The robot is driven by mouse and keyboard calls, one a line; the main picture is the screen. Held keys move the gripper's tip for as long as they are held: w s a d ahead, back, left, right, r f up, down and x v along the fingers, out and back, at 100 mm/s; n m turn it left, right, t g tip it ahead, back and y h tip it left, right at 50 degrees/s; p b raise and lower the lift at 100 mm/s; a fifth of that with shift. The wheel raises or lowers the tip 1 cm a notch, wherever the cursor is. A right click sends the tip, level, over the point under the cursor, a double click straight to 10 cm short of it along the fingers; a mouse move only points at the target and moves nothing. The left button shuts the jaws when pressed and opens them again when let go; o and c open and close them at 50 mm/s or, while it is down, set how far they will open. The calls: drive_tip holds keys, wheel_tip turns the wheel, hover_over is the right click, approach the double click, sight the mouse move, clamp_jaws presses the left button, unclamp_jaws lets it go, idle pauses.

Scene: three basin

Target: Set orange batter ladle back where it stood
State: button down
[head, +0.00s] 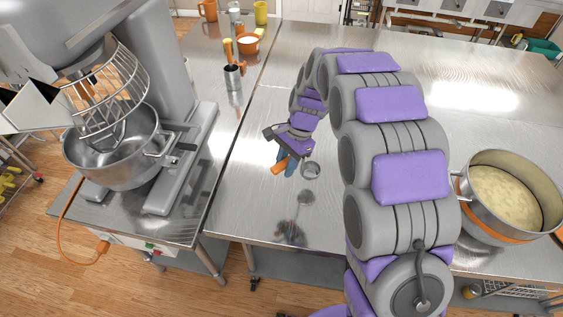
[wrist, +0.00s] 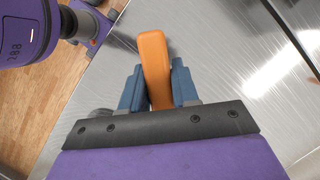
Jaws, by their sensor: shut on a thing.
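The orange batter ladle (wrist: 154,62) is held by its orange handle between the blue fingers of my gripper (wrist: 158,88) in the wrist view. In the head view my gripper (head: 289,163) is above the steel table, left of the table's middle. The part of the handle between the fingers is partly hidden.
A large pot of batter (head: 505,195) stands on the table at the right. A big mixer (head: 172,120) with a steel bowl stands on the left table. A dark utensil holder (head: 233,77), a small orange bowl (head: 248,42) and mugs are at the back. The table (head: 480,110) is otherwise mostly clear.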

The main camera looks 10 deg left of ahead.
drive_tip(key=shift+d, duration=0.2)
drive_tip(key=shift+a+p, duration=0.15)
drive_tip(key=shift+p, duration=0.3)
drive_tip(key=shift+a+f, duration=0.15)
drive_tip(key=shift+f, duration=0.75)
drive_tip(key=shift+a+f, duration=0.2)
drive_tip(key=shift+f, duration=0.7)
drive_tip(key=shift+a+f, duration=0.15)
drive_tip(key=shift+f, duration=0.75)
